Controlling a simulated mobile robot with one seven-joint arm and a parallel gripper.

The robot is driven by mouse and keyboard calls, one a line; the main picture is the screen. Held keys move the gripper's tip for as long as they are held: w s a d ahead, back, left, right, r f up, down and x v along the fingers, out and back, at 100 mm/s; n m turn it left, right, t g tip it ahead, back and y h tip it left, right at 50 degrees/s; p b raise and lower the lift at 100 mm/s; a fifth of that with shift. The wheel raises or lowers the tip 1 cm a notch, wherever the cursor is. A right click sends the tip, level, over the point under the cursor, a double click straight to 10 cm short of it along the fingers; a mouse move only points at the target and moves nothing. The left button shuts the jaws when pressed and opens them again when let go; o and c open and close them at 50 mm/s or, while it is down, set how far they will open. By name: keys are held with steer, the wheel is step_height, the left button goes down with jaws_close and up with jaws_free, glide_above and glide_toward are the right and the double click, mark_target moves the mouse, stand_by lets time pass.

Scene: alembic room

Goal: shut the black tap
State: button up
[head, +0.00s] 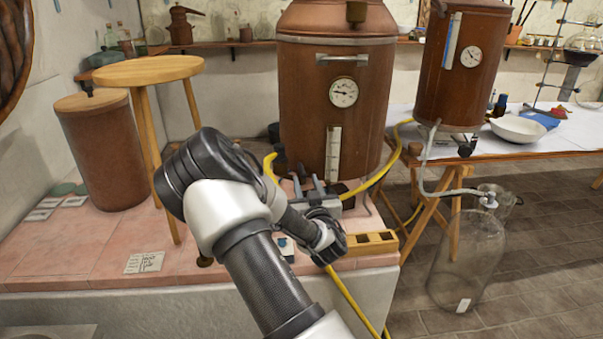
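My arm reaches in from the bottom, and my gripper (312,190) is low at the foot of the large copper boiler (300,110). Grey finger parts show there, but my wrist hides much of them, and I cannot tell whether they are open or touching anything. Dark fittings lie around the boiler's foot beside the yellow hose (375,180); I cannot make out a tap handle among them. A small black fitting (466,148) shows under the smaller copper boiler (462,65) at the right, apart from my gripper. I cannot tell which fitting is the black tap.
A wooden stool (150,70) and a lidded brown drum (100,150) stand on the pink tiled platform (80,255) at left. A wooden block with compartments (370,243) lies at its front edge. A large glass bottle (467,255) stands on the floor at right.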

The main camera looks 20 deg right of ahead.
mark_target(302, 168)
steer(key=x, duration=0.7)
steer(key=shift+w+b, duration=0.2)
steer(key=shift+b, duration=0.2)
jaws_close()
